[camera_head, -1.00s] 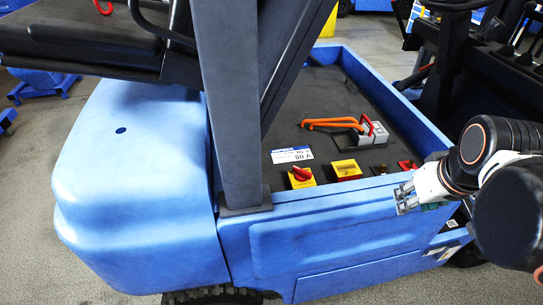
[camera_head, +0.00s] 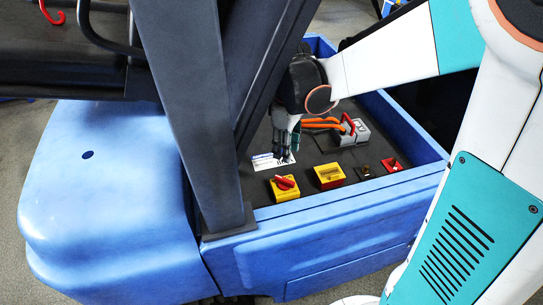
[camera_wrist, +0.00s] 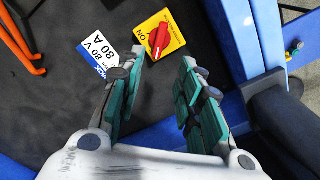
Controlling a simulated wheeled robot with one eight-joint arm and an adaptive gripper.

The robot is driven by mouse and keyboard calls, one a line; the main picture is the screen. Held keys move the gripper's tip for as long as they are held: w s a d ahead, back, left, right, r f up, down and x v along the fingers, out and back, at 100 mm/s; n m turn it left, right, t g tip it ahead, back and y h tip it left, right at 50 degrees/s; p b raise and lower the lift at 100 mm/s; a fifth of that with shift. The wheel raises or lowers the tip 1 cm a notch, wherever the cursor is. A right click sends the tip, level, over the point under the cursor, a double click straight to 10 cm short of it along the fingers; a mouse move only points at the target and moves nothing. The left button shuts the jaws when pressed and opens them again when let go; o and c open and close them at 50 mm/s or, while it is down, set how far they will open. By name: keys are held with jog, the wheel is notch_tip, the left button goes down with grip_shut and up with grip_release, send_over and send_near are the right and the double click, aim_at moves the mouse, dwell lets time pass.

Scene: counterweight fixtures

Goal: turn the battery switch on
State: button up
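The battery switch (camera_head: 284,187) is a red knob on a yellow square plate, on the dark floor of the blue truck's compartment near its front wall. In the wrist view the switch (camera_wrist: 160,38) lies just beyond my fingertips, with "ON" printed on the plate to the left of the knob. The knob's long bar points roughly up and down there, slightly tilted. My gripper (camera_head: 282,152) hangs above the compartment, behind the switch in the head view. In the wrist view my gripper (camera_wrist: 160,72) is open, its green-padded fingers apart with nothing between them.
A white-and-blue "80 V 80 A" label (camera_wrist: 97,50) lies beside the switch. To its right stand a yellow box (camera_head: 329,176), a small dark part (camera_head: 364,171) and a red part (camera_head: 392,164). Orange cables run to a grey connector (camera_head: 361,131). A dark post (camera_head: 190,110) rises at left.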

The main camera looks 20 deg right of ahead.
aim_at(285, 180)
notch_tip(285, 180, down, 13)
jog(key=b, duration=0.4)
jog(key=shift+r, duration=0.1)
grip_shut()
